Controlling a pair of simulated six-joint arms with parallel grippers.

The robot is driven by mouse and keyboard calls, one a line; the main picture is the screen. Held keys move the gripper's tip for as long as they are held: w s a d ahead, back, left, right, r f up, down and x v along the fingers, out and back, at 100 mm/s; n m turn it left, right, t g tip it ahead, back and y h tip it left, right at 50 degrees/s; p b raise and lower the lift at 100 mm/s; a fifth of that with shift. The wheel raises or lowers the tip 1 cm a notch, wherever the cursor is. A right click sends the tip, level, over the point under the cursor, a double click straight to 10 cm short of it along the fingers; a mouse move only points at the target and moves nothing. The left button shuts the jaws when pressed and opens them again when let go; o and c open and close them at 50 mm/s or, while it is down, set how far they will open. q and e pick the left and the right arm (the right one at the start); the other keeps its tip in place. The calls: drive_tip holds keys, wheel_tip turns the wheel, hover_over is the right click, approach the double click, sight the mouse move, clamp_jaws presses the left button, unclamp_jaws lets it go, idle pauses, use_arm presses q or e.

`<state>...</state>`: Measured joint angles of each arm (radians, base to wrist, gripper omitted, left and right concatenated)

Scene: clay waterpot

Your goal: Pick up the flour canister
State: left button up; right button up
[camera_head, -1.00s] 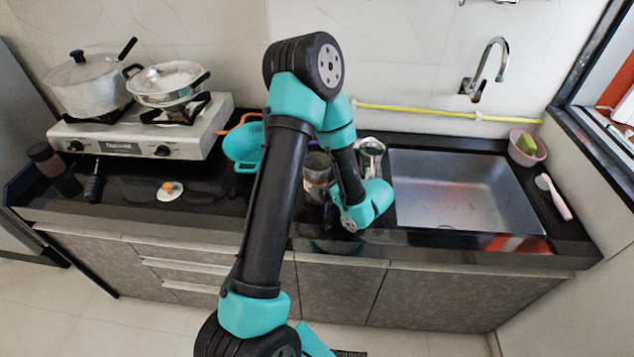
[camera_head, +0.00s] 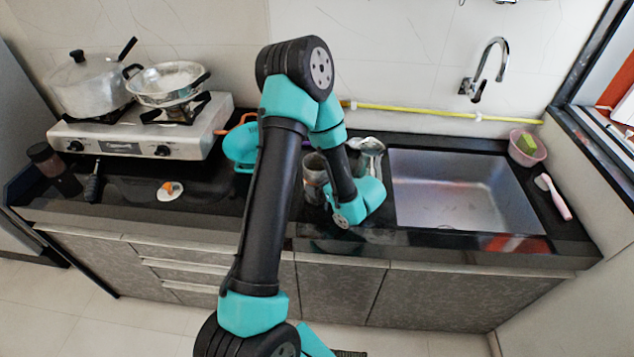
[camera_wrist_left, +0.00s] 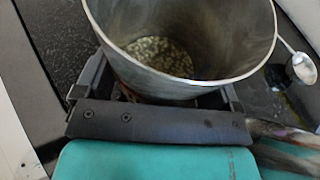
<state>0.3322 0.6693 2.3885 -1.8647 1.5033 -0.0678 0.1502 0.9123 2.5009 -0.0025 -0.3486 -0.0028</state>
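The open metal canister (camera_head: 315,170), which I take as the flour canister, stands upright on the dark counter, left of the sink. In the left wrist view the canister (camera_wrist_left: 180,50) fills the upper middle, with pale, grainy contents at its bottom. My left gripper (camera_wrist_left: 165,97) is open, its fingers spread low on either side of the canister; I cannot tell whether they touch it. In the head view my left wrist (camera_head: 358,205) is just right of and in front of the canister, and its fingertips are hidden. My right gripper is not in view.
A shiny metal item (camera_head: 371,148) stands right of the canister, beside the sink (camera_head: 465,190). A teal colander (camera_head: 240,147) is to the left, with the stove (camera_head: 140,135) and its pots beyond. A spoon-like object (camera_wrist_left: 303,67) lies right in the wrist view.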

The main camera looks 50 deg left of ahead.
use_arm(q)
drive_tip(key=c, duration=0.6)
drive_tip(key=shift+r, duration=0.2)
